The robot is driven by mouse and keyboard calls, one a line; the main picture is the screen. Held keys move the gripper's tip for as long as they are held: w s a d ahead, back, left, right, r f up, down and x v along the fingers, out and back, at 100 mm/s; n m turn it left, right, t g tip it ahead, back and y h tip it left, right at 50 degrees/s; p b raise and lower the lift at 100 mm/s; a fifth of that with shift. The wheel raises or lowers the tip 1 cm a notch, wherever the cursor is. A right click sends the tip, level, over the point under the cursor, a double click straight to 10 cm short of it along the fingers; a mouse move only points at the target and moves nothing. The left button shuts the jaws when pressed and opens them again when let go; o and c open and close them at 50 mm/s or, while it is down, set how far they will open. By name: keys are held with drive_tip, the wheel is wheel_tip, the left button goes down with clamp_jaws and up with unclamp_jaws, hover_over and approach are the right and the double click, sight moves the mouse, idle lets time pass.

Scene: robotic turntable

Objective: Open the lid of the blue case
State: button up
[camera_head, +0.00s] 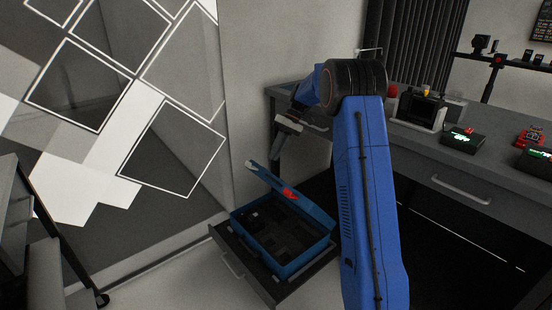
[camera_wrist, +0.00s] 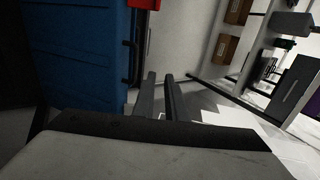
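The blue case (camera_head: 318,250) stands in a pulled-out drawer, its dark inside with compartments showing. Its lid (camera_head: 262,172) is raised and tilted, seen nearly edge-on, with a red latch (camera_head: 290,193) near its middle. In the wrist view a blue ribbed panel (camera_wrist: 75,60) of the case fills the left side, with a red latch (camera_wrist: 145,4) and a dark handle (camera_wrist: 134,50). My gripper (camera_head: 274,157) is above the case, near the raised lid. In the wrist view its two fingers (camera_wrist: 160,78) have a narrow gap, with nothing between them; they appear apart from the panel.
The drawer (camera_head: 240,265) juts out below a grey counter (camera_head: 465,160). Several devices, including a black-and-white one (camera_head: 418,110) and a green-lit box (camera_head: 463,139), stand on the counter. A wall panel with white lines (camera_head: 120,110) is at left. Floor is clear left of the drawer.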

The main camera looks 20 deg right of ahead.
drive_tip(key=s+a+f+n+h, duration=0.1)
drive_tip(key=s+f, duration=0.1)
drive_tip(key=s+a+f+n+g+h, duration=0.1)
drive_tip(key=s+a+f+h, duration=0.1)
drive_tip(key=f, duration=0.1)
drive_tip(key=s+a+f+g+h, duration=0.1)
drive_tip(key=s+f, duration=0.1)
drive_tip(key=shift+s+a+f+n+h, duration=0.1)
drive_tip(key=shift+a+f+n+h, duration=0.1)
drive_tip(key=shift+n+h, duration=0.15)
clamp_jaws()
drive_tip(key=s+a+f+n+t+h, duration=0.6)
drive_tip(key=a+n+h, duration=0.3)
drive_tip(key=n+h, duration=0.45)
drive_tip(key=w+d+f+n+t+y, duration=0.1)
drive_tip(key=w+d+f+y, duration=0.1)
drive_tip(key=d, duration=0.8)
drive_tip(key=shift+w+d+f+n, duration=0.25)
drive_tip(key=shift+w+f+n, duration=0.2)
drive_tip(key=shift+w, duration=0.35)
drive_tip(key=shift+d, duration=0.1)
